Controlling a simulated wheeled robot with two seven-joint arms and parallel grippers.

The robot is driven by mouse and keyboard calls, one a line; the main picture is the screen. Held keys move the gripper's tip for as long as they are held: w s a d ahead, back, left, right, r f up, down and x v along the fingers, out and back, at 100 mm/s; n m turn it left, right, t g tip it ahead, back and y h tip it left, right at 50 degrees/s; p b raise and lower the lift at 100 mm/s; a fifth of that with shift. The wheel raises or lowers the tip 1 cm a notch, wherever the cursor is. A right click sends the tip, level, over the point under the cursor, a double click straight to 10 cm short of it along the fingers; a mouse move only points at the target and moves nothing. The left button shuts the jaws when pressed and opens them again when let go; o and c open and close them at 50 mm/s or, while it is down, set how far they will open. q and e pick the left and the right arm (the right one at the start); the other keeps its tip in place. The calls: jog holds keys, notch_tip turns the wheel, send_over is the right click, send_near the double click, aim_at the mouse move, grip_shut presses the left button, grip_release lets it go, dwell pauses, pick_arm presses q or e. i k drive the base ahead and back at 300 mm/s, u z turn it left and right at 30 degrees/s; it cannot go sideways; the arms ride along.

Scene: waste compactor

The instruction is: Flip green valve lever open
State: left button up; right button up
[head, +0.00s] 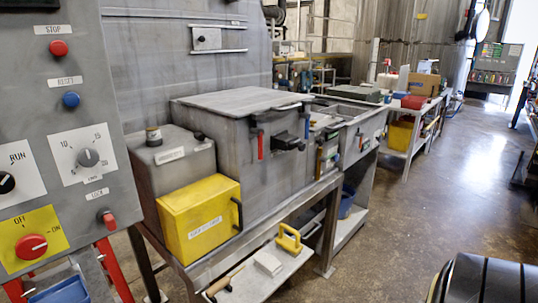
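I cannot make out a clearly green valve lever in the head view. A small upright yellowish part (319,160) shows on the front of the grey units right of the large grey box; it is too small to tell whether it is a lever. A red lever (260,146) hangs down on the front of the large grey box (215,150), left of a black latch (287,140). A small lever with red and blue on it (361,140) is further right. Neither of my grippers shows in the view.
A grey control panel (75,125) with buttons and knobs stands close at the left. A yellow box (201,218) sits on the bench's near end. The floor (430,200) to the right is largely clear.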

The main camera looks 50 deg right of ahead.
aim_at(324, 159)
jog(key=z, duration=2.55)
jog(key=i, duration=1.85)
jog(key=u, duration=1.15)
jog(key=i, duration=0.75)
jog(key=u, duration=0.65)
